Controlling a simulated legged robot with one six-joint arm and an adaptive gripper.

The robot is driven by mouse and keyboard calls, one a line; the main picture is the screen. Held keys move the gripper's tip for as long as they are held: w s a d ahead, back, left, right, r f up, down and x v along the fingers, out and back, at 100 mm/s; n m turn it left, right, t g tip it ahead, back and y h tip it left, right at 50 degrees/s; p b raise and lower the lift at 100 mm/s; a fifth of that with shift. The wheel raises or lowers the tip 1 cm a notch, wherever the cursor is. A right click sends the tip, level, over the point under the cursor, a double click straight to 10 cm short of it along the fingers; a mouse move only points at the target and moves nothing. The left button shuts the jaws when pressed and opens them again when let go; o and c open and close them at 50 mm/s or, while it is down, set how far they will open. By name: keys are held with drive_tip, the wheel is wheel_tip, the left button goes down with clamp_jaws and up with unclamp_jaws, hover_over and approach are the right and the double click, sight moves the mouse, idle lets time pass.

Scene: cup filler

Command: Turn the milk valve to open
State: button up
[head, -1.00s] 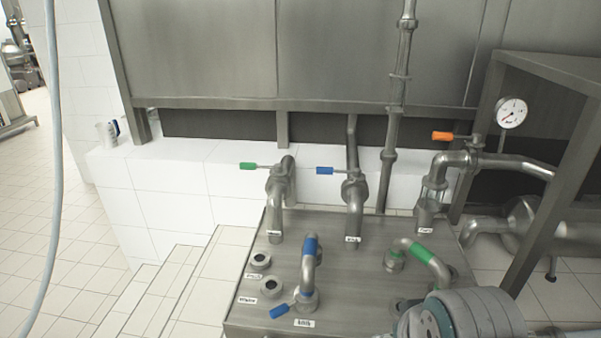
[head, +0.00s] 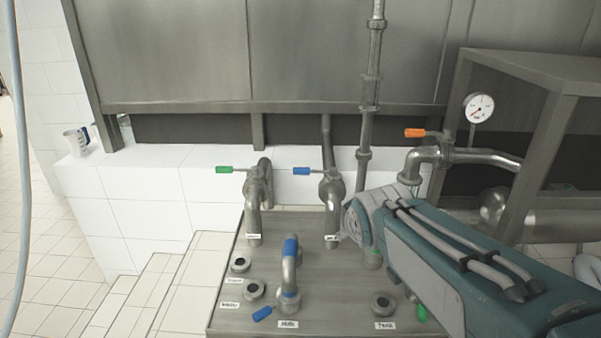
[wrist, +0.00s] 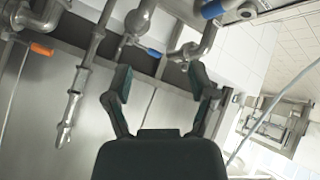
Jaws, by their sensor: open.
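A valve with a blue lever (head: 302,171) sits on a steel pipe behind the steel counter (head: 225,318); its lever points left. A second blue lever (head: 262,314) is at the foot of a blue-banded bent pipe (head: 290,250) on the counter. The small labels are too blurred to read surely, so I cannot tell which lever is the milk valve. In the wrist view my gripper (wrist: 160,75) is open and empty, with a blue lever (wrist: 153,53) visible beyond the gap between its fingers. The gripper's fingers do not show in the head view.
A green-lever valve (head: 218,170) stands left of the back blue one. An orange lever (head: 414,133) and a pressure gauge (head: 479,108) are at right. A white cup (head: 76,140) stands on the tiled ledge. My arm covers the counter's right side. Open floor is at left.

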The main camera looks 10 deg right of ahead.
drive_tip(key=w+d+f+n+t, duration=0.1)
drive_tip(key=w+n+t, duration=0.35)
drive_tip(key=w, duration=1.35)
drive_tip(key=n+t+y, duration=0.2)
drive_tip(key=n+y, duration=0.3)
drive_tip(key=n, duration=0.5)
approach(303, 173)
drive_tip(key=shift+x, duration=5.85)
clamp_jaws()
